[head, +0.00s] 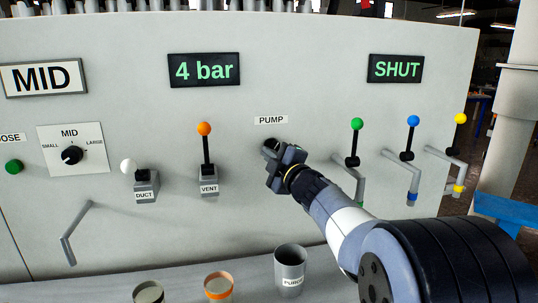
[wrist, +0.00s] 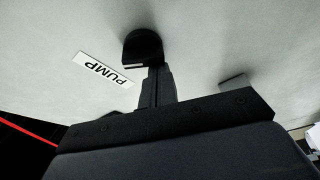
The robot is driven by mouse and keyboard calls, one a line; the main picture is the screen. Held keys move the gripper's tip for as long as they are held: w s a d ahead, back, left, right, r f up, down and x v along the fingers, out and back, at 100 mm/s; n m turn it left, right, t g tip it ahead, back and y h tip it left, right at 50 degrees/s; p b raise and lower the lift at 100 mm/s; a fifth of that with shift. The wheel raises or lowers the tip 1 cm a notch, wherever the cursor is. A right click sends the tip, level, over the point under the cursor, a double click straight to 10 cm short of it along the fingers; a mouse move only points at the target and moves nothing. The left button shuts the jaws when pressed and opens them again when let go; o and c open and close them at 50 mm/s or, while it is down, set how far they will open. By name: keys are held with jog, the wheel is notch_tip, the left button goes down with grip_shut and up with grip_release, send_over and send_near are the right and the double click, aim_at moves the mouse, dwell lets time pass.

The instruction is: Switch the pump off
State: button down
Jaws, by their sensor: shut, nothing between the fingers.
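The label PUMP (head: 271,120) is on the grey panel, and it also shows in the wrist view (wrist: 103,69). Just below it, a dark rounded pump control (wrist: 143,46) juts from the panel. My gripper (head: 273,154) is shut and empty, its tips at the control in the head view and largely covering it. In the wrist view my fingertips (wrist: 156,73) reach the near edge of the control; I cannot tell whether they touch it. The control's on or off position cannot be made out.
Left of my gripper stand the orange-knobbed VENT lever (head: 205,145) and the white-knobbed DUCT lever (head: 132,168). To the right are green (head: 357,125), blue (head: 413,121) and yellow (head: 460,119) knobbed levers. Displays read 4 bar (head: 204,70) and SHUT (head: 396,69). Cups stand below, including PURGE (head: 290,262).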

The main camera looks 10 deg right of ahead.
jog(key=shift+d+f+n+g+p, duration=0.15)
jog(key=shift+n+g+p, duration=0.25)
jog(key=shift+n, duration=1)
dwell(1.9)
jog(key=s+b, duration=0.1)
jog(key=s, duration=0.8)
jog(key=shift+s+a, duration=0.25)
jog(key=shift+a, duration=0.15)
jog(key=x, duration=0.7)
jog(key=shift+r+p, duration=0.3)
jog(key=shift+p, duration=0.05)
jog(key=shift+s+d+f, duration=0.1)
